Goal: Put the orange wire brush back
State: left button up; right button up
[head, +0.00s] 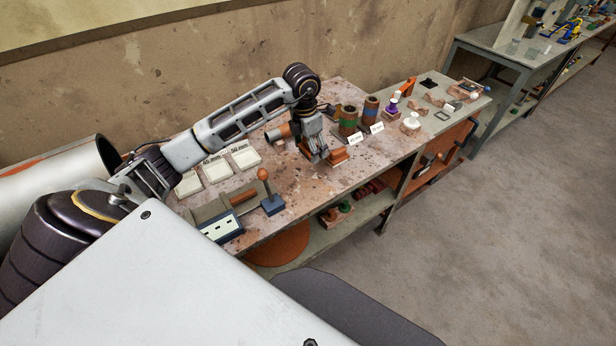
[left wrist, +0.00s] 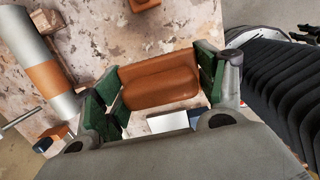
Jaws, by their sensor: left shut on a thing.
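My left gripper (head: 315,156) points down over the middle of the bench. It is shut on an orange-brown block with a rounded top, seen between the green-padded fingers in the left wrist view (left wrist: 160,80). I take this for the orange wire brush; no bristles show, as its underside is hidden. I cannot tell whether it touches the bench. Another orange-brown piece (head: 338,156) lies just right of the gripper in the head view. My right gripper is not in view.
A grey pipe with an orange band (left wrist: 46,76) lies beside the gripper. White trays (head: 217,169), a lever with an orange knob (head: 264,176) and a panel (head: 221,228) are at the left. Banded upright cylinders (head: 348,121) with white labels stand to the right. The front middle bench is mostly clear.

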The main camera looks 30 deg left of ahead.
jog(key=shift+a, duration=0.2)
pick_arm(q)
jog(key=shift+f, duration=0.5)
notch_tip(320, 180, down, 5)
jog(key=shift+f, duration=0.1)
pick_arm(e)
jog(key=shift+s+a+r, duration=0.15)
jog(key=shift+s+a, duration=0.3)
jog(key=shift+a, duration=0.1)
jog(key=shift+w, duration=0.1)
